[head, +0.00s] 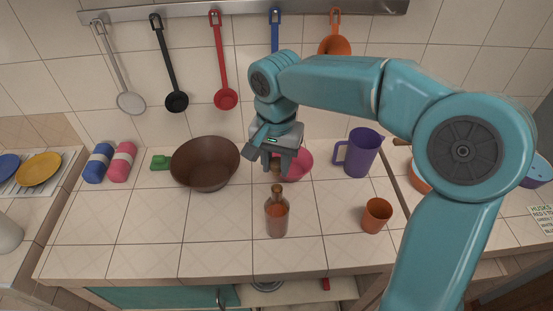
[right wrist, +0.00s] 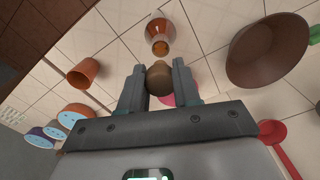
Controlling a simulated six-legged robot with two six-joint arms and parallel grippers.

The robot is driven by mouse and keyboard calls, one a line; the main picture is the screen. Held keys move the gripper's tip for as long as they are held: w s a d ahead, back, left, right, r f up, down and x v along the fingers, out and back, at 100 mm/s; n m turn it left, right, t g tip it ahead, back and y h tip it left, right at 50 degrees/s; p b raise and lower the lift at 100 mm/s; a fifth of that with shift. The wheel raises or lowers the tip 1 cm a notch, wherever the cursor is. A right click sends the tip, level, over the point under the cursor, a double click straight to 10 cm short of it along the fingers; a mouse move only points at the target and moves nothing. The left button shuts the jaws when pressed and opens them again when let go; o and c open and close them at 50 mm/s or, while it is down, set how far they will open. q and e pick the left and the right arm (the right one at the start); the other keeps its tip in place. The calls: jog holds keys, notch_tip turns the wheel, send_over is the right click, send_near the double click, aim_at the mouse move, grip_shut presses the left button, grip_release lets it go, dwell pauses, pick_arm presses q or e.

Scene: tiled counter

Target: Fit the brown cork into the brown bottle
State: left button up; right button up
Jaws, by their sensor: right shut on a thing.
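The brown bottle (head: 277,216) stands upright on the tiled counter, its narrow neck pointing up. In the right wrist view the bottle (right wrist: 158,33) shows beyond the fingertips. My right gripper (head: 277,168) is above the counter, behind and above the bottle in the head view. It is shut on the brown cork (right wrist: 159,80), which sits between the two fingers. The cork is apart from the bottle neck. In the head view the fingers partly hide the cork. My left gripper is in neither view.
A pink bowl (head: 301,164) lies behind my right gripper. A brown pan (head: 205,164) is to the left; a purple pitcher (head: 361,154) and an orange cup (head: 376,215) are to the right. Utensils hang from a wall rail (head: 180,13). Counter left of the bottle is clear.

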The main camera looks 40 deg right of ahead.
aim_at(277, 175)
jog(key=f, duration=0.1)
jog(key=f+b, duration=0.2)
jog(key=shift+w+d+f, duration=0.2)
jog(key=shift+d+f, duration=0.05)
jog(key=shift+a+f+b, duration=0.1)
jog(key=shift+f+b, duration=0.25)
jog(key=shift+b, duration=0.05)
jog(key=shift+s+a+f+b, duration=0.1)
jog(key=shift+s+f+b, duration=0.05)
jog(key=shift+f+b, duration=0.15)
jog(key=shift+w, duration=0.2)
jog(key=shift+s, duration=0.1)
dwell(0.4)
jog(key=shift+f, duration=0.15)
dwell(0.3)
jog(key=shift+f+b, duration=0.3)
jog(key=shift+f, duration=0.05)
jog(key=shift+f+b, duration=0.4)
jog(key=shift+f, duration=0.1)
